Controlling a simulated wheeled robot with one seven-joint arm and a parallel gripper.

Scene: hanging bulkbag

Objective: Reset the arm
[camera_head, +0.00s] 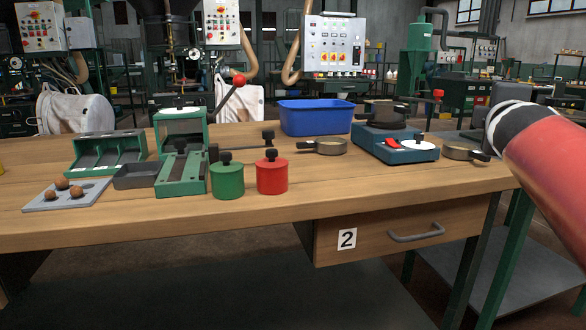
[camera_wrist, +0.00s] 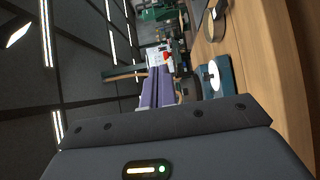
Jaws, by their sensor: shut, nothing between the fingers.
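My arm reaches into the right side of the head view. Its red link (camera_head: 548,165) is large and close, beyond the right end of the workbench top; my gripper is not clear there. In the wrist view, which is turned sideways, my gripper (camera_wrist: 158,72) shows as two purple fingers lying side by side. They are shut with nothing held. The fingers are clear of the bench, and the teal device with a white disc (camera_wrist: 214,76) shows to their right in that view.
The wooden workbench (camera_head: 270,215) carries a blue bin (camera_head: 316,117), a green lidded pot (camera_head: 228,180), a red lidded pot (camera_head: 271,175), a green press (camera_head: 182,160), a teal burner device (camera_head: 396,142) and small pans (camera_head: 324,147). A drawer (camera_head: 385,232) marked 2 is closed.

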